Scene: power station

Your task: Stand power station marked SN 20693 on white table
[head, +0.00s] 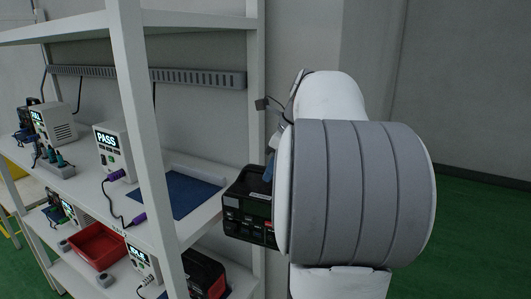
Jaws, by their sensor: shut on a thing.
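A black power station (247,207) hangs beside the right end of the shelf rack, level with its middle shelf. Its front panel with ports faces left and towards me; I cannot read a serial number on it. My gripper (269,168) is shut on it at the top, mostly hidden behind my white and grey arm, which also covers the station's right side. Another black and red power station (204,274) sits on the lower shelf. I see no white table.
The rack's middle shelf holds a blue mat (182,193), bare of objects, a tester showing PASS (113,150) and another tester (54,127) at left. A red bin (97,246) is on the lower shelf. A rack post (257,90) stands close behind the held station. Green floor (480,225) is clear at right.

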